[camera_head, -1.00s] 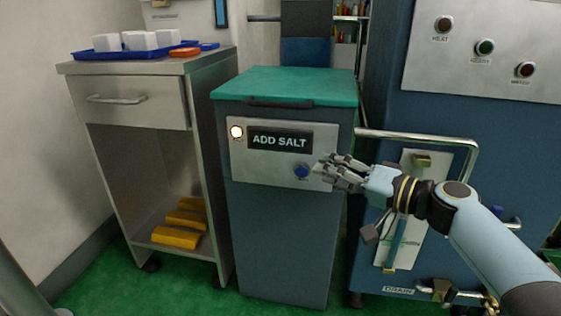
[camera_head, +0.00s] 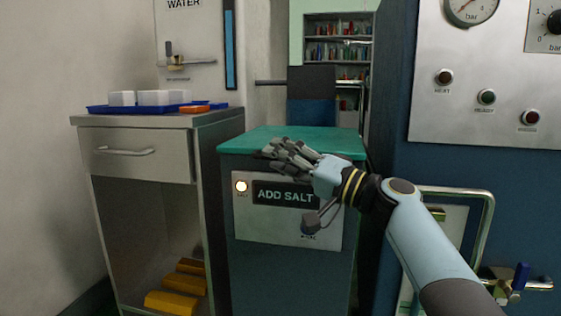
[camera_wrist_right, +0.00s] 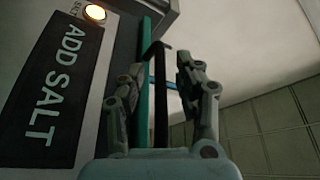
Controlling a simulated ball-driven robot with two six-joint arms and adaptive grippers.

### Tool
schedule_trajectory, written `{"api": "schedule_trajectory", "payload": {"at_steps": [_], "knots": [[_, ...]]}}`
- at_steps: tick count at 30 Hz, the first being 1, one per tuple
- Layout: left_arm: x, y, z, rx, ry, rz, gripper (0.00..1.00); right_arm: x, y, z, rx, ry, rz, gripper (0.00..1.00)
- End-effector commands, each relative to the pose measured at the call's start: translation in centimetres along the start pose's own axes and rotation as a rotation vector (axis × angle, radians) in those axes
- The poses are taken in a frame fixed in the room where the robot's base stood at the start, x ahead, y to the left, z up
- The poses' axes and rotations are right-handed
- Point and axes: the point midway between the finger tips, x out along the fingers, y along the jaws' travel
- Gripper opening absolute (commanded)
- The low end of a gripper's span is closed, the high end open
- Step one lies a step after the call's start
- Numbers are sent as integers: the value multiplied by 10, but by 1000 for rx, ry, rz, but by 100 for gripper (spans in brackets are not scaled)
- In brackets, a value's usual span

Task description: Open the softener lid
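The softener is a dark grey cabinet with a teal lid (camera_head: 240,142), which lies shut on top. Its front panel (camera_head: 250,225) carries a lit lamp and an "ADD SALT" display (camera_head: 286,194). My right gripper (camera_head: 274,148) is at the lid's front edge and covers the lid handle in the head view. In the right wrist view, the dark handle bar (camera_wrist_right: 160,110) runs between the two spread fingers (camera_wrist_right: 161,76), with a gap to the right finger. The teal lid edge (camera_wrist_right: 144,60) shows beside the bar. My left gripper is out of view.
A metal cart (camera_head: 135,150) stands left, with a blue tray (camera_head: 100,109) of white blocks on top and yellow blocks (camera_head: 172,302) below. A blue machine (camera_head: 395,165) with a curved rail (camera_head: 487,210) stands close on the right.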

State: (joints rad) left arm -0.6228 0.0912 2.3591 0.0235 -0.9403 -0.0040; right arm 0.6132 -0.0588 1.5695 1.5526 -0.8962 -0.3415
Motion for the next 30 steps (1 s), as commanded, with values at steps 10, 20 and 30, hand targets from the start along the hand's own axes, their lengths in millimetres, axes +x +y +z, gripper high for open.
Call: {"api": "schedule_trajectory", "payload": {"at_steps": [10, 20, 30], "knots": [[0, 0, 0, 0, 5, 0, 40, 2, 0, 0, -1, 0, 1, 27], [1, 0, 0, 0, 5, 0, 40, 2, 0, 0, -1, 0, 1, 0], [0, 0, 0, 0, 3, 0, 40, 2, 0, 0, 0, 0, 2, 0]]}}
